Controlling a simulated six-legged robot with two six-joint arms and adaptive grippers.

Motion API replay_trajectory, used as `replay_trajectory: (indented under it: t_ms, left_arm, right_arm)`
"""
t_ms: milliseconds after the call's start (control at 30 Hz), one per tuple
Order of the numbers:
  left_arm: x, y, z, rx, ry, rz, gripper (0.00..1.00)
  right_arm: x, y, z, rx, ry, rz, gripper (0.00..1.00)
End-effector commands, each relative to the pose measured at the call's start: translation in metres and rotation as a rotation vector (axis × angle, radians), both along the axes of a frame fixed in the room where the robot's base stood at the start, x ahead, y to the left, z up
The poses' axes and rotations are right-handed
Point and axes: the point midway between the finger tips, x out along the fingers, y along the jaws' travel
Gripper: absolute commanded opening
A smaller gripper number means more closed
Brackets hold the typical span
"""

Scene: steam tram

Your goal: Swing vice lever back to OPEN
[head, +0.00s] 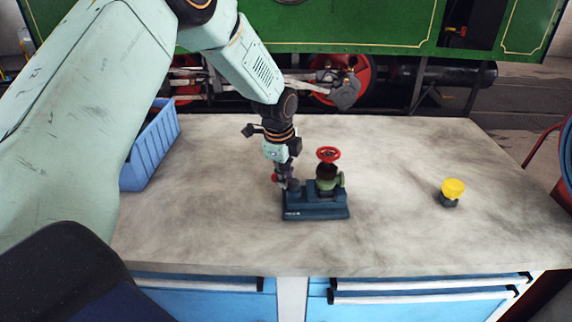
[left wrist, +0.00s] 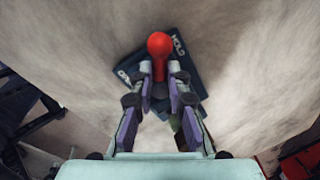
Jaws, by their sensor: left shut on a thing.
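The dark blue vice (head: 316,211) stands on the worktop, with a green valve body (head: 329,184) topped by a red handwheel (head: 328,155) at its right part. My left gripper (head: 285,181) comes down at the vice's left end. In the left wrist view the fingers (left wrist: 159,85) are shut on the vice lever, whose red ball knob (left wrist: 159,44) shows between and beyond the fingertips. The vice base (left wrist: 185,62) lies behind, with lettering on either side of the lever, partly covered by the fingers. The lever's lower part is hidden. My right gripper is out of view.
A blue bin (head: 153,146) stands at the worktop's left, close to my left arm. A yellow-capped dark piece (head: 452,191) stands at the right. The pale worktop (head: 400,230) is otherwise clear. Blue drawers are below its front edge; a green steam tram (head: 350,25) stands behind.

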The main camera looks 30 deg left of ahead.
Motion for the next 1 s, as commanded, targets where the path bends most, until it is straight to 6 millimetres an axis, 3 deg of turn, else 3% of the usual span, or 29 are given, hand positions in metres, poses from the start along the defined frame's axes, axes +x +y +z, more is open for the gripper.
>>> replay_trajectory:
  t_ms: [33, 400, 1000]
  left_arm:
    - [-0.003, 0.000, 0.004, 0.002, 0.005, 0.040, 0.00]
    - [-0.010, -0.005, 0.003, 0.003, 0.004, 0.391, 0.00]
    - [-0.017, -0.016, 0.000, 0.003, 0.001, 0.959, 0.00]
  right_arm:
    - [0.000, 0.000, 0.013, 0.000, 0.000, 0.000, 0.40]
    - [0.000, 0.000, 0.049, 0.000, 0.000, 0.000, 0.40]
    - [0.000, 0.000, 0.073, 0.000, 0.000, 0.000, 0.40]
